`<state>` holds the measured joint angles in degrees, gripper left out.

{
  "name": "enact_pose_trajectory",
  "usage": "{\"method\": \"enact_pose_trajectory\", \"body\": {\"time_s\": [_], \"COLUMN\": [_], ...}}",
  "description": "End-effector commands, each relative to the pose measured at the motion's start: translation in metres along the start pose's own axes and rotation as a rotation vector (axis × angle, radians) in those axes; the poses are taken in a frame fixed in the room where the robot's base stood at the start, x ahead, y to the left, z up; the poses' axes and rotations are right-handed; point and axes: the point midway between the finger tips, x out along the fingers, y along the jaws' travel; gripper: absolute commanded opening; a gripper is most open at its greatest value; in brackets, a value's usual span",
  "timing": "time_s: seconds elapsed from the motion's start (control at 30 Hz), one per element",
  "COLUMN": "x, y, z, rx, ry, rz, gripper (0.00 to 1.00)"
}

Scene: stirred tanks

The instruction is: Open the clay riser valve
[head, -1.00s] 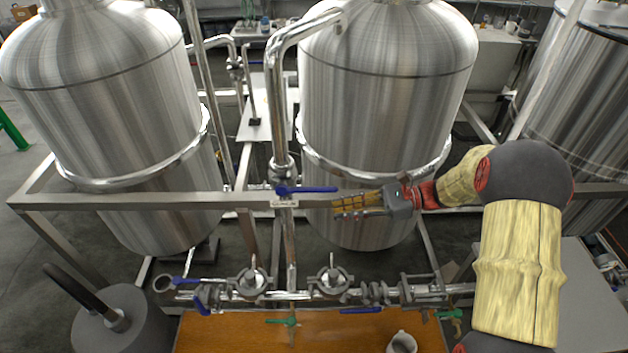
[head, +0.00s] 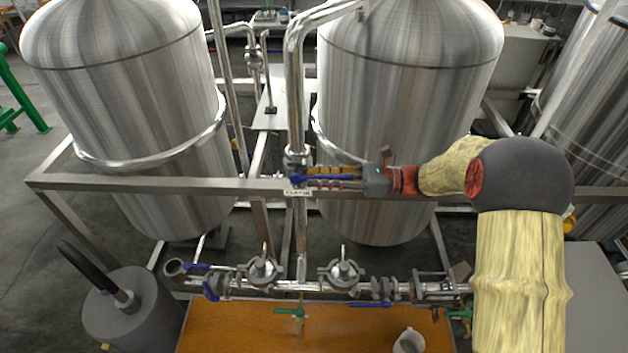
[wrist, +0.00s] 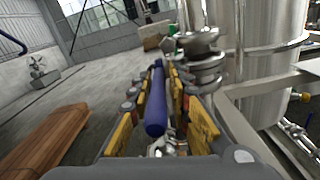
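The riser valve has a long blue lever handle (head: 330,179) and sits on the vertical steel pipe, at the horizontal frame rail. The lever lies crosswise to the pipe, pointing right along the rail. A small label plate (head: 298,192) is just below it; its text is too small to read. My gripper (head: 320,177) reaches in from the right with its yellow and red fingers along both sides of the lever. In the wrist view the blue lever (wrist: 157,100) lies between the fingers, nearer the left one, with a gap on the right. The gripper (wrist: 166,85) looks open around it.
Steel tanks (head: 400,90) stand behind the frame rail (head: 150,185). Below runs a lower pipe manifold (head: 310,284) with several valves, including other blue levers (head: 370,305) and a green lever (head: 288,311). A mug (head: 409,341) stands on the wooden table (head: 240,325).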

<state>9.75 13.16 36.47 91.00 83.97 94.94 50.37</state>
Motion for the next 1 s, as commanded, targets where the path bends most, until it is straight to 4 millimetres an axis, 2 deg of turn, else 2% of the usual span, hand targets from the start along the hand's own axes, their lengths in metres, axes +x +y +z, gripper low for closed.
{"method": "enact_pose_trajectory", "body": {"time_s": [0.2, 0.47, 0.8, 1.0], "x": [0.0136, 0.0142, 0.0139, 0.0138], "y": [0.0004, 0.0002, 0.0, -0.0001], "z": [-0.0004, -0.0001, -0.0001, -0.0001], "rx": [0.001, 0.0, 0.0, 0.0], "ry": [0.0, 0.0, 0.0, 0.0], "rz": [0.001, 0.0, 0.0, -0.001], "gripper": [0.19, 0.19, 0.01, 0.0]}}
